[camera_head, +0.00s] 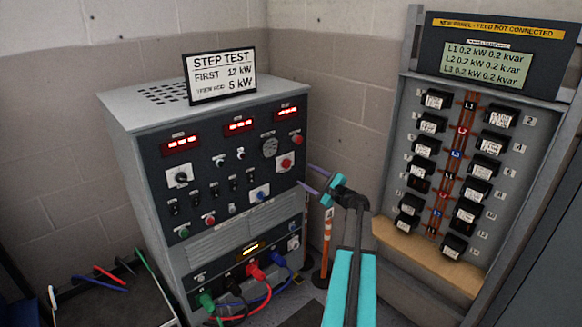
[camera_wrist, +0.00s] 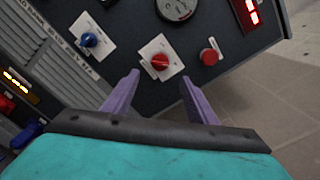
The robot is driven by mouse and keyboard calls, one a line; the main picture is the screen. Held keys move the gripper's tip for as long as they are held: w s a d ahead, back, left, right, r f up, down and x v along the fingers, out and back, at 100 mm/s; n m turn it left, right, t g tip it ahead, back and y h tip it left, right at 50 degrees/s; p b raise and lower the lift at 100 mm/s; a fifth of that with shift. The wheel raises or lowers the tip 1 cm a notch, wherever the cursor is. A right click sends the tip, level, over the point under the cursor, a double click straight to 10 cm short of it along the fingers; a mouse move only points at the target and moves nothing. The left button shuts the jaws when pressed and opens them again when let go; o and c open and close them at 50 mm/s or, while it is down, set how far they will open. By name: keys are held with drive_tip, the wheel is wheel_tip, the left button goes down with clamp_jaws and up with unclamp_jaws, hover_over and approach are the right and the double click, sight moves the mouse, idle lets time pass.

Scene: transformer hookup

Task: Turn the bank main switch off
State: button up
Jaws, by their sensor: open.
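The load bank (camera_head: 150,150) is a grey cabinet with a dark control panel. A red rotary knob (camera_head: 286,161) on a white plate sits at the panel's right side. In the wrist view the red knob (camera_wrist: 159,61) lies just beyond and between my fingertips. A black knob (camera_head: 180,177) on a white plate is at the panel's left. I cannot read which one is labelled the bank main switch. My gripper (camera_head: 314,180) is open and empty, to the right of the panel in the head view; its purple fingers (camera_wrist: 158,78) point at the panel.
A round red button (camera_wrist: 209,57) and a blue knob (camera_wrist: 90,39) flank the red knob. Cables (camera_head: 256,273) plug in low on the cabinet. A breaker panel (camera_head: 550,135) stands at right, and an orange-white post (camera_head: 326,240) is behind my arm.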

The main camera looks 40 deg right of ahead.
sight(289, 166)
drive_tip(key=w, duration=0.3)
drive_tip(key=w+p, duration=0.1)
drive_tip(key=w, duration=0.3)
drive_tip(key=w+p, duration=0.1)
drive_tip(key=w, duration=0.3)
drive_tip(key=shift+d, duration=0.4)
drive_tip(key=c, duration=1.1)
drive_tip(key=shift+o, duration=0.2)
